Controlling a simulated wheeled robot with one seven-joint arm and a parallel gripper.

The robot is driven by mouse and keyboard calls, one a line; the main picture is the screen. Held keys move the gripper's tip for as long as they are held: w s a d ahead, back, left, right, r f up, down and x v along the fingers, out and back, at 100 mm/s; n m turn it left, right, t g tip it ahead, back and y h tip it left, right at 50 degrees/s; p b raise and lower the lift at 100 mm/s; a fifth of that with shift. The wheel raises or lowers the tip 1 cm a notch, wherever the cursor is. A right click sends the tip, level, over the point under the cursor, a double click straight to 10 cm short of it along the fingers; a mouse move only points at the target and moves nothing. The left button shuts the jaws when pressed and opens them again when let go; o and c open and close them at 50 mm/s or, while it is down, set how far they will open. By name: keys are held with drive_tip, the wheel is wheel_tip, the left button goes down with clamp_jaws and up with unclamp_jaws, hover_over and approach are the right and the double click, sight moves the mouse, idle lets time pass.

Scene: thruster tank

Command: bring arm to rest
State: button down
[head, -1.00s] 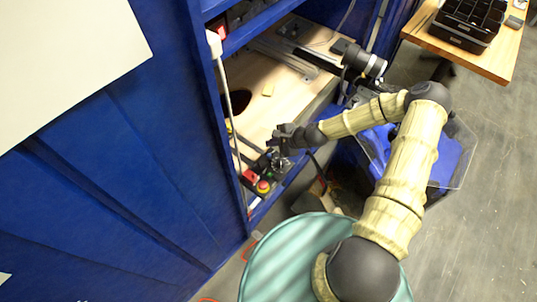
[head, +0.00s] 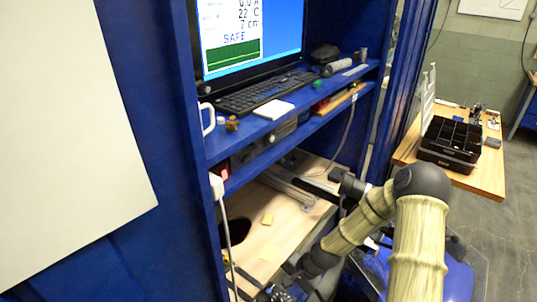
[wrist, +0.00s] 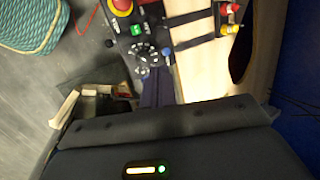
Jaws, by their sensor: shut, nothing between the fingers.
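My arm reaches from the lower right of the head view, bends at a dark elbow and slopes down left over the wooden work surface (head: 265,240) of the blue cabinet. My gripper (head: 281,288) is at the bottom edge of the head view, near the front of that surface, and partly cut off. It is shut and I see nothing held in it. In the wrist view a dark housing with an amber bar and a green light fills the bottom; the fingertips do not show clearly there. A control panel (wrist: 138,32) with a red button (wrist: 122,5) and a dial lies beyond it.
The cabinet's upper shelf (head: 285,118) holds a screen (head: 245,40) reading SAFE and a keyboard (head: 262,92). A blue bin (head: 455,280) sits beside my arm. A wooden table (head: 482,178) with a black divided tray (head: 450,145) stands at right.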

drive_tip(key=s+d+r+n+h, duration=0.1)
drive_tip(key=s+d+r+n, duration=0.1)
drive_tip(key=r, duration=0.5)
drive_tip(key=s+d+r+n+h, duration=0.2)
drive_tip(key=s+d+r+n, duration=0.1)
drive_tip(key=s+r, duration=0.4)
drive_tip(key=s+d+r+n+h, duration=0.2)
drive_tip(key=s+d+r, duration=0.2)
drive_tip(key=r, duration=0.4)
drive_tip(key=shift+s+r+n+t, duration=0.15)
drive_tip(key=shift+n+t, duration=0.15)
drive_tip(key=shift+t, duration=0.1)
drive_tip(key=shift+d, duration=0.1)
idle(2.1)
